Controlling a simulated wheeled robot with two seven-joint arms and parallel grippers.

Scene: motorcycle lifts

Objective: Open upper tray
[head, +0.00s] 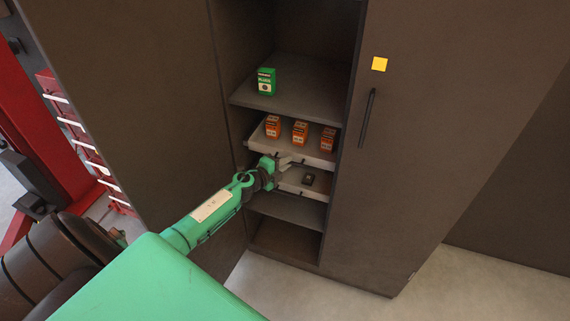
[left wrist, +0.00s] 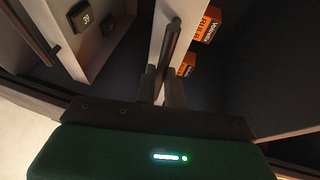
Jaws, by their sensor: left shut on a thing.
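In the left wrist view the fingers (left wrist: 161,86) are shut on the dark bar handle (left wrist: 173,42) on the pale tray front (left wrist: 158,32). Orange boxes (left wrist: 206,24) show beyond that front. The gripper hides part of the tray front in the head view. My right gripper is not in view.
A lower tray (head: 318,194) with a small dark item (head: 308,179) is just below. A green box (head: 266,81) stands on the shelf above. A closed door with a black handle (head: 367,118) is on the right. Red equipment (head: 62,130) stands at the left.

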